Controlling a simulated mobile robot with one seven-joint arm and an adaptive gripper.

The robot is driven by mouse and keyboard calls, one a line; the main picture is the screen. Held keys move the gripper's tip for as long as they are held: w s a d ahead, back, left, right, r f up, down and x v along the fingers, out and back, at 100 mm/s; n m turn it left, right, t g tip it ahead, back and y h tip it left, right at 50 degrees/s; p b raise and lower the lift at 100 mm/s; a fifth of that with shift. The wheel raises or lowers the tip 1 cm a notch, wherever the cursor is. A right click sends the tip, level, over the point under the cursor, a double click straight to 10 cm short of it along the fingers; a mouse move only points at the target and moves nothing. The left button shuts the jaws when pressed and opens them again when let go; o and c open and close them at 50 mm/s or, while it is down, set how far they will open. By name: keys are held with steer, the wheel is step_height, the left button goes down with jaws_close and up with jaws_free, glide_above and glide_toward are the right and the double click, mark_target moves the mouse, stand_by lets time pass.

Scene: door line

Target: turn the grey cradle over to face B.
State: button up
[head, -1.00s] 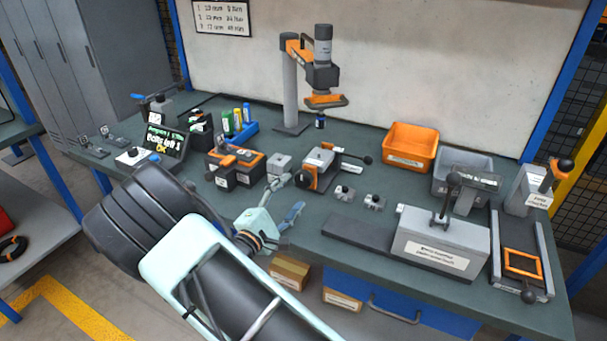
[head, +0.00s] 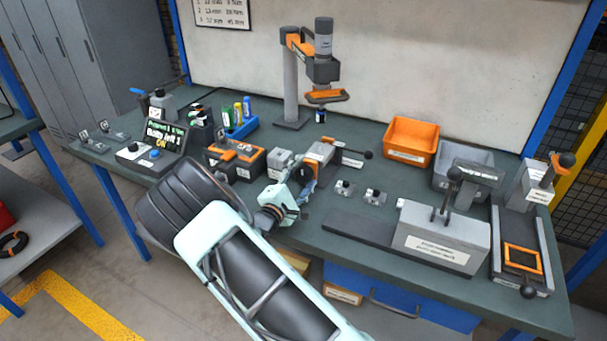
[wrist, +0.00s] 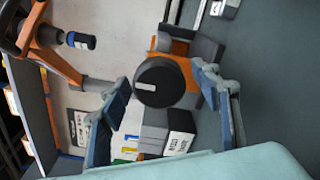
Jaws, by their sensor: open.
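The grey cradle (wrist: 207,50) shows partly in the wrist view, behind an orange block (wrist: 178,47) and a round black knob (wrist: 160,82) with a white mark. In the head view the orange and grey fixture (head: 320,152) stands mid-bench, its near side hidden by my gripper. My gripper (head: 306,182) is close in front of it. In the wrist view my gripper (wrist: 172,100) is open, with one blue-grey finger on each side of the knob and visible gaps. I cannot tell the depth between fingertips and knob. No face letter on the cradle is readable.
A grey block (head: 280,162) stands just left of the fixture. A black-ball lever (head: 369,154) is at its right, with two small knobbed parts (head: 373,196) in front. An orange-armed stand (head: 292,85) rises behind. An orange bin (head: 411,142) is farther right.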

steer(key=shift+c, duration=0.7)
steer(key=c, duration=1)
steer(key=shift+c, duration=0.2)
